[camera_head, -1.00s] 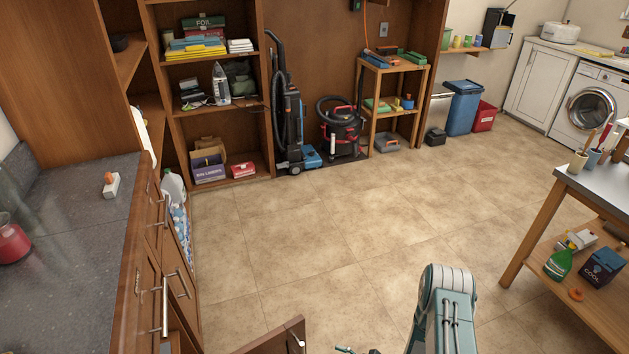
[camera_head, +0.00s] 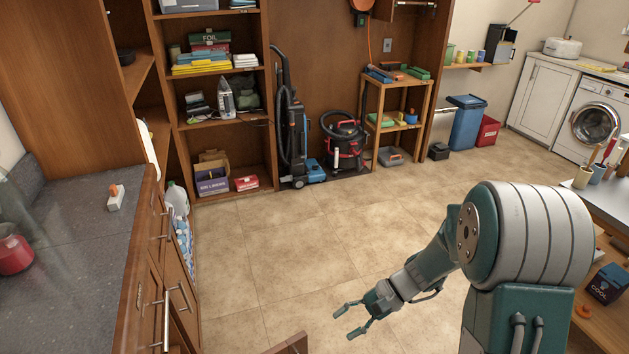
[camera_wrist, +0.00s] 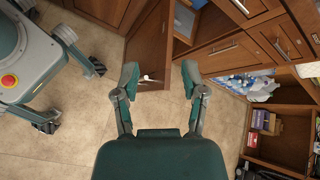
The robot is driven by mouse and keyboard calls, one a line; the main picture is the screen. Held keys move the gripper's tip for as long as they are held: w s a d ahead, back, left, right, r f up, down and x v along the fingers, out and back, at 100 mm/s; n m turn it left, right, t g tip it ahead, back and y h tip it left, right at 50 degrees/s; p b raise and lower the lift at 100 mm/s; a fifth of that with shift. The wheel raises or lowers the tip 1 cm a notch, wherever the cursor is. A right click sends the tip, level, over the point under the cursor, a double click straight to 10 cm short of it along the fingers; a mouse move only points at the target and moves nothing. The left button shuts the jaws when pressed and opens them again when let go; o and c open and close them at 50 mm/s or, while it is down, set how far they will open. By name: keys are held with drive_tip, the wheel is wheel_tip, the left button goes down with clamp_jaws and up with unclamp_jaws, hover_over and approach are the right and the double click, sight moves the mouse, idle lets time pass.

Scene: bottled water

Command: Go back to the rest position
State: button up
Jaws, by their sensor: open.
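My gripper (camera_head: 352,319) is open and empty in the head view, held out over the tiled floor in front of my arm. In the wrist view, my gripper (camera_wrist: 159,82) shows its two fingers spread apart with nothing between them. Beyond the fingers, an open brown cabinet door (camera_wrist: 149,45) and the floor show. In the head view, the top edge of that door (camera_head: 290,345) is at the bottom, left of my gripper. Wrapped bottles (camera_head: 184,240) stand beside the counter cabinets and show in the wrist view (camera_wrist: 240,82).
A dark counter (camera_head: 75,235) with brown drawers runs along the left. A table (camera_head: 612,195) with pots on top and a lower shelf is at right, partly hidden by my arm. Shelves (camera_head: 220,125), vacuums (camera_head: 343,145) and a blue bin (camera_head: 467,122) line the back. The middle floor is clear.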

drive_tip(key=s+d+r+n+t+h, duration=0.3)
drive_tip(key=s+d+r+t+h, duration=0.1)
drive_tip(key=s+r, duration=0.3)
drive_tip(key=s+d+r+n+t+h, duration=0.4)
drive_tip(key=s+r+h, duration=0.2)
drive_tip(key=r, duration=0.6)
drive_tip(key=shift+s+d+r+t+h, duration=0.2)
drive_tip(key=shift+s+r+t+h, duration=0.05)
drive_tip(key=shift+s+t+h, duration=0.15)
